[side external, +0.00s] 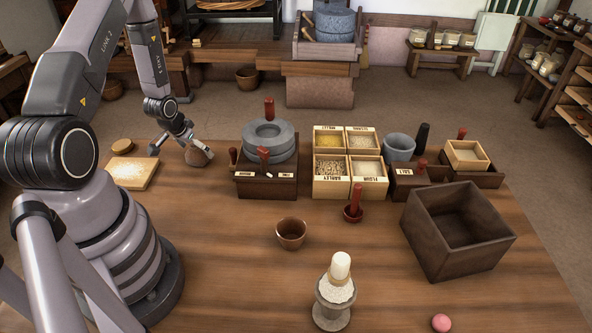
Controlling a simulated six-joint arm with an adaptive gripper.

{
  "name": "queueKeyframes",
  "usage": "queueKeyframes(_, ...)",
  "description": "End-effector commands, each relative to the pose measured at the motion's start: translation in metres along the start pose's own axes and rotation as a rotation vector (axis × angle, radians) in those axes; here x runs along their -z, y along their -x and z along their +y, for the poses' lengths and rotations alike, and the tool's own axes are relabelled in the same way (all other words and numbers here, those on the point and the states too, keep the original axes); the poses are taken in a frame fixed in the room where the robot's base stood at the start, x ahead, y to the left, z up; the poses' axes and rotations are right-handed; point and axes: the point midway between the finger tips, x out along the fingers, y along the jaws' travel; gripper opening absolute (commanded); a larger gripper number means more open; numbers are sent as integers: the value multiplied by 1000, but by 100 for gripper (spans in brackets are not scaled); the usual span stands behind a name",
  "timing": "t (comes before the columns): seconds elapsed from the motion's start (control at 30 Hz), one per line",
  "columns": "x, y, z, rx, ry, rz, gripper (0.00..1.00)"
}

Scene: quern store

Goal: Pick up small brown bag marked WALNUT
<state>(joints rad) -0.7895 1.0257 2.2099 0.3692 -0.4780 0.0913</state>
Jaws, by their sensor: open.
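A small brown rounded thing (199,156), which looks like a bag, sits on the wooden table at the left, right of a pale board. I cannot read any marking on it, so I cannot tell whether it says WALNUT. My gripper (184,147) is open and low over the table, with its fingers right at the brown thing and partly in front of it. At this size I cannot tell whether the fingers touch it or straddle it.
The pale board (133,173) and a small round brown piece (122,145) lie left of my gripper. A stone quern (268,142) on a dark stand is to the right, beside grain boxes (331,187). A clay cup (291,233) stands nearer.

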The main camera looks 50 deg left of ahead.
Motion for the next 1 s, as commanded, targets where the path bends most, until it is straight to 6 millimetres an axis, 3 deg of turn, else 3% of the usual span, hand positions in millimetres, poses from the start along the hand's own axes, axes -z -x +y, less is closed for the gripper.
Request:
queueKeyframes(0.23,0,-1,0,0,0,0,97)
queueKeyframes(0.7,0,-1,0,0,0,-1,36)
queueKeyframes(1.0,1,2,0,0,0,0,35)
